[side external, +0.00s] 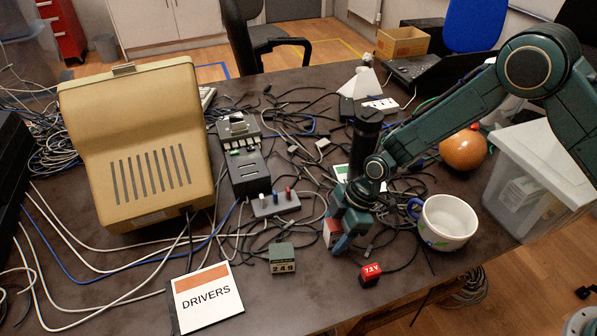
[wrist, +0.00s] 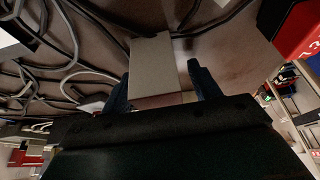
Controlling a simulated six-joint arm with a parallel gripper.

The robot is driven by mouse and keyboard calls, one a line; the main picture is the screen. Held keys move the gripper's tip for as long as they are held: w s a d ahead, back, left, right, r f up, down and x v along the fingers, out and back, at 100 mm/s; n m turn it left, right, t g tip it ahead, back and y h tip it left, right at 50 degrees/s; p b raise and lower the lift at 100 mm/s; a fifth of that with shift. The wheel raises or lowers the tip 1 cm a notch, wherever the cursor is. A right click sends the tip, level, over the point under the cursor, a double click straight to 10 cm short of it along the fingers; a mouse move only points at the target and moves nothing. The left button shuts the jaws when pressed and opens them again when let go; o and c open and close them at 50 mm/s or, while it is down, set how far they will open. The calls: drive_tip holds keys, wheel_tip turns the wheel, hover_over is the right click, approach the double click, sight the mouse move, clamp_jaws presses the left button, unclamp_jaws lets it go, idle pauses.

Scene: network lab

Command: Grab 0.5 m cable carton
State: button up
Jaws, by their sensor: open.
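A small white and red carton (side external: 332,233) stands on the table at my gripper (side external: 344,236) in the side view; any label on it is too small to read. The fingers hide part of it. In the wrist view, a pale grey-beige box face (wrist: 153,62), apparently the same carton, lies between the two blue-green fingers of my gripper (wrist: 162,88). The fingers are apart, one on each side of it, with a gap visible beside the right finger. Whether the left finger touches it I cannot tell.
A red 7.2V block (side external: 371,274) and a green-grey block marked 249 (side external: 282,262) stand close by. A white mug (side external: 448,222) is to the right. Loose cables (side external: 300,150) cover much of the table. A DRIVERS booklet (side external: 205,298) lies at the front.

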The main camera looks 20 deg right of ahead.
sight(336, 223)
idle(0.4)
drive_tip(key=c, duration=1.1)
drive_tip(key=shift+c, duration=0.2)
drive_tip(key=shift+r, duration=0.2)
wheel_tip(336, 223, up, 20)
drive_tip(key=shift+f, duration=0.15)
